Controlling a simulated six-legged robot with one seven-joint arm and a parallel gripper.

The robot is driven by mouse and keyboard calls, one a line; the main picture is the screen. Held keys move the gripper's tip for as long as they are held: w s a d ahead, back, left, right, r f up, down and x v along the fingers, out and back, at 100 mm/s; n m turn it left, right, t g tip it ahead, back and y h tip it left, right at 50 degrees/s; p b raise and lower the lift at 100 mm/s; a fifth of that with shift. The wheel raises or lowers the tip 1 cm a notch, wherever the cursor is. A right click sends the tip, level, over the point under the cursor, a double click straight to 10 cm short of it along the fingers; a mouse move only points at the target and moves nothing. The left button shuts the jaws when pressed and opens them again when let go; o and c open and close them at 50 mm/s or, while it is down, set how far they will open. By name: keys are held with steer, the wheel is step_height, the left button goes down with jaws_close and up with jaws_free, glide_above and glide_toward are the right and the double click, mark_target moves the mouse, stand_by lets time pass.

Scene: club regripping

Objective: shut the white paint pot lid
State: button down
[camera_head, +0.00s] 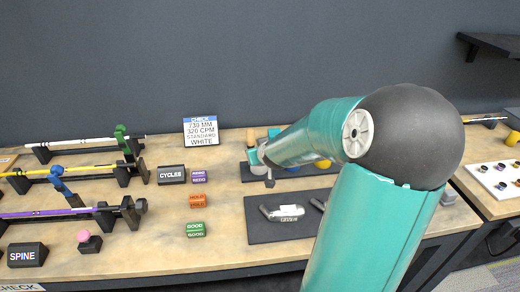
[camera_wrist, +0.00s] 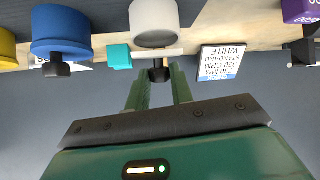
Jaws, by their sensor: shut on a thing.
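The white paint pot (camera_wrist: 154,20) stands at the top middle of the wrist view, which is upside down. A dark knob-like piece (camera_wrist: 159,74) shows just below it, between the fingertips of my gripper (camera_wrist: 159,78). My gripper is shut on this dark piece.
A blue pot (camera_wrist: 62,35) and a yellow pot (camera_wrist: 6,48) stand left in the wrist view; a teal block (camera_wrist: 119,57) is nearer. A dark mat (camera_head: 262,229) holds metal pieces. Club shafts rest on racks at left.

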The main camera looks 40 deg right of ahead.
steer(key=shift+s+a+f+t+h, duration=0.1)
steer(key=shift+s+f+t+h, duration=0.2)
steer(key=shift+t, duration=0.25)
steer(key=shift+s+a+f+t+h, duration=0.1)
steer(key=shift+s+f+t+h, duration=0.05)
steer(key=shift+f+t+h, duration=0.35)
steer(key=shift+s+t, duration=0.1)
steer(key=shift+t, duration=0.35)
steer(key=c, duration=1.2)
jaws_free()
steer(key=shift+a+f, duration=0.1)
steer(key=shift+c, duration=0.2)
